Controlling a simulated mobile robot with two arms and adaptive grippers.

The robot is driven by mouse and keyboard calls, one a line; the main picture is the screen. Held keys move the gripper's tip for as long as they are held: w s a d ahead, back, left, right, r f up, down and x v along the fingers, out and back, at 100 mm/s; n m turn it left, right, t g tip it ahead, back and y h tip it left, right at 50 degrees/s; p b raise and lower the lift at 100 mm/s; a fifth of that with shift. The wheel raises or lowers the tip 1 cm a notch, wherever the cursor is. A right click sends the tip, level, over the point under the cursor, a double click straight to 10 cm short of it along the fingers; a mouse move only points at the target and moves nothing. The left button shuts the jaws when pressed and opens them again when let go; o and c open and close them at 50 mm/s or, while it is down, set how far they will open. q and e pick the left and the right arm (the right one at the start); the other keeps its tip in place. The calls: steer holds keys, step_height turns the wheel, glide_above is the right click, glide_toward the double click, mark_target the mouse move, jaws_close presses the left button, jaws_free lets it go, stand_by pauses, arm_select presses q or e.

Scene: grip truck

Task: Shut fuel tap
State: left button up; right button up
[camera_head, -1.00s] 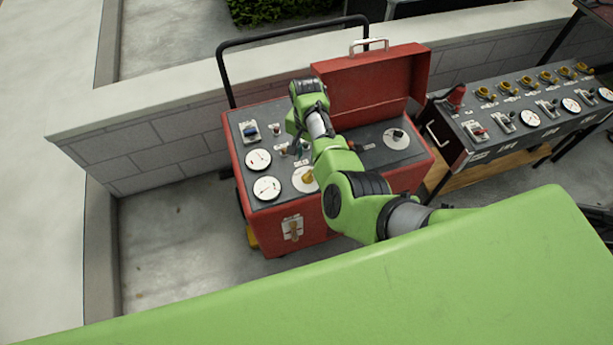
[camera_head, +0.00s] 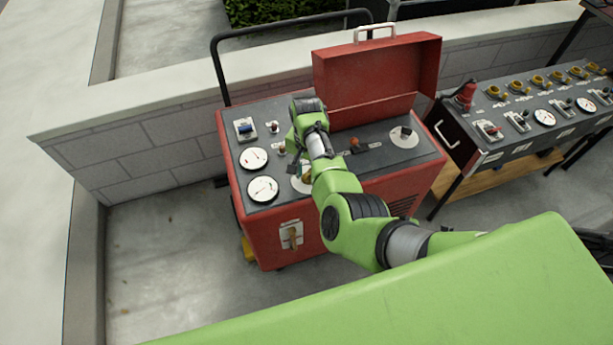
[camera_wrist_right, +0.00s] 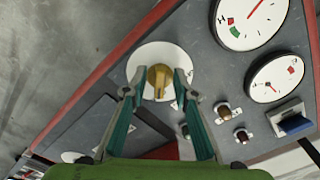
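A brass-yellow knob on a white round plate stands on the dark top panel of the red machine. No readable label shows whether it is the fuel tap. In the right wrist view the knob (camera_wrist_right: 158,80) lies between the fingertips of my right gripper (camera_wrist_right: 158,76), which are open with small gaps at its sides. In the head view my right gripper (camera_head: 297,168) partly hides the knob and plate (camera_head: 300,185). A tan lever (camera_head: 293,238) sits on a pale plate on the machine's front. My left gripper is out of view.
The red machine (camera_head: 270,232) has gauges (camera_head: 253,158), a blue switch (camera_head: 246,129), a raised red lid (camera_head: 365,75) and a black handle bar (camera_head: 290,30). A second control panel (camera_head: 520,120) stands at the right. A low wall (camera_head: 150,140) runs behind.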

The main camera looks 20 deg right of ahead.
jaws_close()
steer(key=n+p, duration=0.2)
steer(key=n, duration=0.1)
steer(key=shift+s+d+r+p, duration=0.1)
steer(key=shift+r+p, duration=0.05)
steer(key=shift+p, duration=0.15)
steer(key=n+p, duration=0.1)
steer(key=n, duration=0.1)
steer(key=n+p, duration=0.1)
steer(key=n, duration=0.1)
steer(key=shift+d+n, duration=0.2)
steer(key=shift+n, duration=0.2)
steer(key=n+p, duration=0.1)
steer(key=n, duration=0.3)
steer(key=shift+d, duration=0.2)
steer(key=n, duration=0.6)
steer(key=shift+d, duration=0.15)
